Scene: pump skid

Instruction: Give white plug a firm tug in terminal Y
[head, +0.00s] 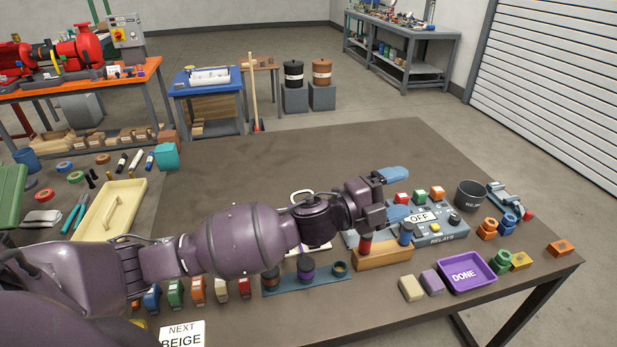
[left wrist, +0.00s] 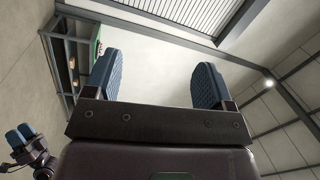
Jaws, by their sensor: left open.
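A row of small coloured blocks with pale labels stands at the near side of the table, partly behind my left arm. One of them is a whitish block (head: 221,290), between an orange one (head: 198,291) and a red one (head: 244,288). I cannot tell whether it is the white plug. No letter Y is legible. My left gripper (head: 394,194) is open and empty above the relays panel (head: 445,232); its two blue fingers are wide apart in the left wrist view (left wrist: 157,82). What looks like my right gripper (left wrist: 20,133) is small at that view's lower left.
The panel carries an OFF sign (head: 419,217) and coloured buttons. A wooden block (head: 383,257), a purple DONE tray (head: 467,272) and a dark bin (head: 470,195) stand nearby. A cream tray (head: 97,235) lies left. The far middle of the table is clear.

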